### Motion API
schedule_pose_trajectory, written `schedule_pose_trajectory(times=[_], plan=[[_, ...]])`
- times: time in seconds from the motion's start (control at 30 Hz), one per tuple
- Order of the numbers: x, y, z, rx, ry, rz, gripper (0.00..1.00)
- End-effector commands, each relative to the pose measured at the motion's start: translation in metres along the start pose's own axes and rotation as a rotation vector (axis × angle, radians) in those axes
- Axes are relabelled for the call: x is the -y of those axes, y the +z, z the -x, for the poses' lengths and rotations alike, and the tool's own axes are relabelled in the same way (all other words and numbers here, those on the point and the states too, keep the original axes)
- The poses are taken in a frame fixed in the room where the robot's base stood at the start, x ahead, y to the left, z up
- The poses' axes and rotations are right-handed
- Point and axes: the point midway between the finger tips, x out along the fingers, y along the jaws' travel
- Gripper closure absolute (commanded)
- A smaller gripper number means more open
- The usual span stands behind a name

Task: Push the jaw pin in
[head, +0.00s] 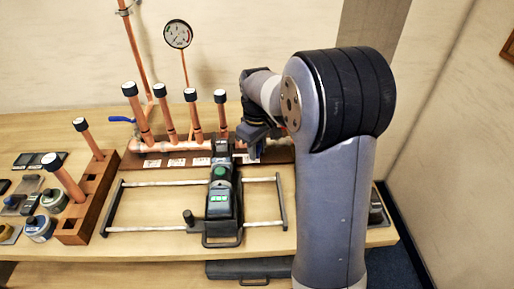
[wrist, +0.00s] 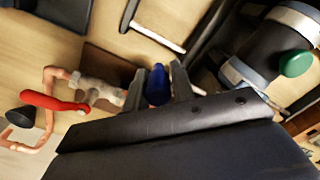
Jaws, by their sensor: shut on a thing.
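The black press tool (head: 222,195) with a green button lies across a rail frame, its far end towards the copper manifold (head: 180,144). My gripper (head: 255,150) is at the right of the tool's far end. In the wrist view my gripper (wrist: 158,88) has its two fingers on either side of a small blue rounded piece (wrist: 158,84) and is shut on it. I cannot tell whether this piece is the jaw pin. The tool's green button (wrist: 295,63) shows at the upper right there. No other part is clearly recognisable as the jaw pin.
Several capped copper stubs rise from the manifold, with a pressure gauge (head: 178,34) behind. A blue lever (head: 121,119) is at its left. In the wrist view a red lever (wrist: 52,102) lies left of my fingers. A wooden rack (head: 90,200) with copper tubes stands left of the rail frame (head: 150,229).

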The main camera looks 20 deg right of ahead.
Motion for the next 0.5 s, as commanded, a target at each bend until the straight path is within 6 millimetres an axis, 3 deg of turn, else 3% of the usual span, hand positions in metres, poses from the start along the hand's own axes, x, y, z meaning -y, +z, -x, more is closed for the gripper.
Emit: schedule_pose_trajectory(times=[0.1, 0.5], plan=[[-0.0007, -0.0004, 0.0006, -0.002, 0.002, -0.001, 1.0], [0.0083, -0.0101, 0.0017, -0.003, 0.003, 0.001, 1.0]])
